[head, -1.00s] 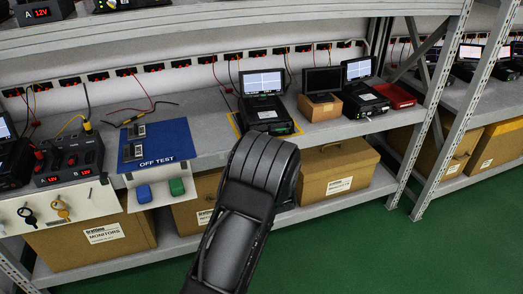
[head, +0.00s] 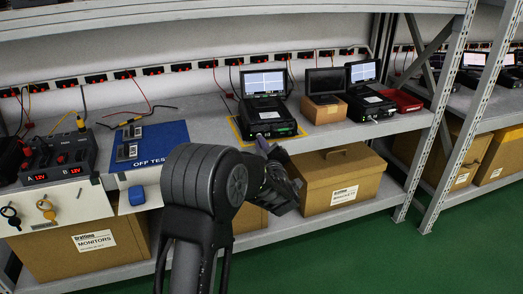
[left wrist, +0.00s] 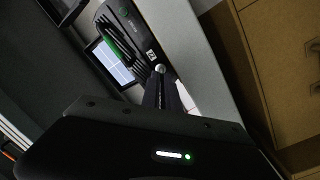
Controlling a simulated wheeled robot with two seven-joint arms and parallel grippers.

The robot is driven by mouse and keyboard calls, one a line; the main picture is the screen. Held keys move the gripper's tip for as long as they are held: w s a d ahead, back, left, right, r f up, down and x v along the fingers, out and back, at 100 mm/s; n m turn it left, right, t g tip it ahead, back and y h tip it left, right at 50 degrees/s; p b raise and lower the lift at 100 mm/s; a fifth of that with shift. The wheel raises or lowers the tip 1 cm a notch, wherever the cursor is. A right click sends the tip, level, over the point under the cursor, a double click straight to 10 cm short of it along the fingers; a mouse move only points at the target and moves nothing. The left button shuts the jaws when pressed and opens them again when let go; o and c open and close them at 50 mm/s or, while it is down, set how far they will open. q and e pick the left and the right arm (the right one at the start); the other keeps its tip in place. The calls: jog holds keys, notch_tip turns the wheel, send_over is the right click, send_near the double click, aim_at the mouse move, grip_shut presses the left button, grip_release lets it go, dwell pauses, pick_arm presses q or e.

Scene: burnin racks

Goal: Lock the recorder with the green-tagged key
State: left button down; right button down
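The recorder (head: 267,118) with a lit split screen stands on the shelf inside a yellow outline. My left gripper (head: 263,147) is just in front of its lower front edge. In the left wrist view, the recorder (left wrist: 122,35) is beyond my left gripper (left wrist: 160,82). Its fingers look close together, with a small round silvery thing at their tips. I cannot tell if they touch the recorder or hold a key. No green tag is visible. A black-tagged key (head: 11,217) and a yellow-tagged key (head: 47,211) hang on the white panel. My right gripper is out of view.
A brown box with a dark screen (head: 323,108) and another lit unit (head: 368,102) stand right of the recorder. A blue OFF TEST mat (head: 172,132) lies to the left. Cardboard boxes (head: 338,180) sit on the lower shelf. The green floor at right is clear.

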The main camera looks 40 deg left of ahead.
pick_arm(q)
jog(key=shift+f, duration=0.1)
jog(key=shift+d, duration=0.1)
dwell(0.3)
jog(key=c, duration=1.9)
grip_release()
jog(key=p+v, duration=0.1)
jog(key=v, duration=0.6)
jog(key=shift+s+d+p, duration=0.25)
jog(key=shift+p, duration=0.1)
